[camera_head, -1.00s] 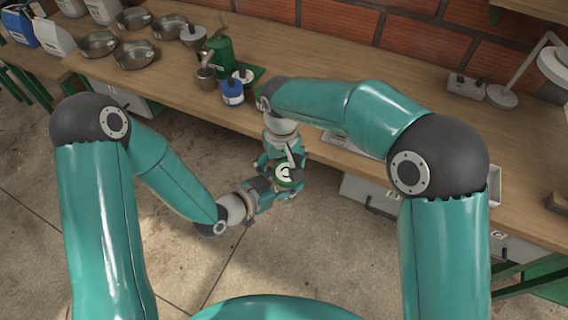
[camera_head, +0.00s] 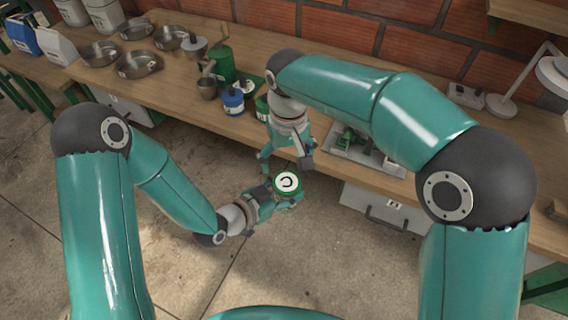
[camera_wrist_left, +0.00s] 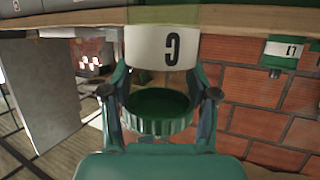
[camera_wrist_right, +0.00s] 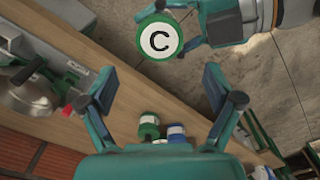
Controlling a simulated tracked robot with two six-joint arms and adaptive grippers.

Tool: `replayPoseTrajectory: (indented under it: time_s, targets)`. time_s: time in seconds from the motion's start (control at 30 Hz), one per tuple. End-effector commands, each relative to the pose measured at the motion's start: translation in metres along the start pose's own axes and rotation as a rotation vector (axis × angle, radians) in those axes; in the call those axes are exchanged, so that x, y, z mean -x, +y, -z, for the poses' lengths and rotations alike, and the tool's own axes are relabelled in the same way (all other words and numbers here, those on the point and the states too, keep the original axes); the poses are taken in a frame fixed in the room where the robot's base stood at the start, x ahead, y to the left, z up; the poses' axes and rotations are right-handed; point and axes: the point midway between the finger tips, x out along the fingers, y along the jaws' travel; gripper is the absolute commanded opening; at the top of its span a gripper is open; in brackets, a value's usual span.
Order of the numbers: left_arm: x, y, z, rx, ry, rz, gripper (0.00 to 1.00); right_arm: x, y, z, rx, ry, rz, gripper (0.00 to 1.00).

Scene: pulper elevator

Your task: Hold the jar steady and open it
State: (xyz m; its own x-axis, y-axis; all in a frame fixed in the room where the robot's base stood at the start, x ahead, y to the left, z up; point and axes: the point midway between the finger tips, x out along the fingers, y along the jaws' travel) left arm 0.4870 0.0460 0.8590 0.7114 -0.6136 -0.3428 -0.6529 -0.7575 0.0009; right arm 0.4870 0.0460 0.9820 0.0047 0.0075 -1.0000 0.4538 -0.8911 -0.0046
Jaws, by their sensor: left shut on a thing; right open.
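The jar (camera_head: 287,183) has a green lid with a white disc marked C on top. My left gripper (camera_head: 279,193) is shut on the jar's sides and holds it upright in front of the counter. The lid is on the jar. My right gripper (camera_head: 285,160) is open and empty, beside and above the jar on the counter side. In the right wrist view the lid (camera_wrist_right: 160,37) lies beyond the open fingertips (camera_wrist_right: 157,85).
The wooden counter (camera_head: 180,95) runs behind the grippers. A blue-lidded jar (camera_head: 233,103) and a green-lidded jar (camera_head: 262,107) stand near its front edge. A metal tray (camera_head: 365,155) and drawers (camera_head: 385,208) lie to the right. The floor in front is clear.

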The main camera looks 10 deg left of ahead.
Motion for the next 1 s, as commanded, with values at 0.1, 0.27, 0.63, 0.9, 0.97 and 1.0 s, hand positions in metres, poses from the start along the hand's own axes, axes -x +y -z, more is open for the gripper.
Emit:
replayPoseTrajectory:
  time_s: [0.1,0.27,0.63,0.9,0.97,1.0]
  targets:
    - [0.000,0.000,0.000,0.000,0.001,0.000,0.00,-0.003,0.001,-0.002,0.001,-0.004,-0.001,0.91]
    - [0.000,0.000,0.000,0.000,0.001,0.000,0.00,-0.021,0.001,-0.002,0.001,-0.006,-0.002,0.91]
    - [0.000,0.000,0.001,-0.001,0.001,0.000,0.00,-0.070,0.001,-0.002,0.000,-0.004,-0.002,0.91]
    - [0.000,0.000,0.000,-0.001,0.001,0.000,0.00,-0.078,0.001,-0.002,0.000,-0.002,-0.001,0.91]
    - [0.000,0.000,0.000,-0.001,0.001,0.000,0.00,-0.078,0.001,-0.002,0.000,-0.002,-0.001,0.91]
    - [0.000,0.000,0.000,-0.001,0.001,0.000,0.00,-0.078,0.001,-0.002,0.000,-0.002,-0.001,0.91]
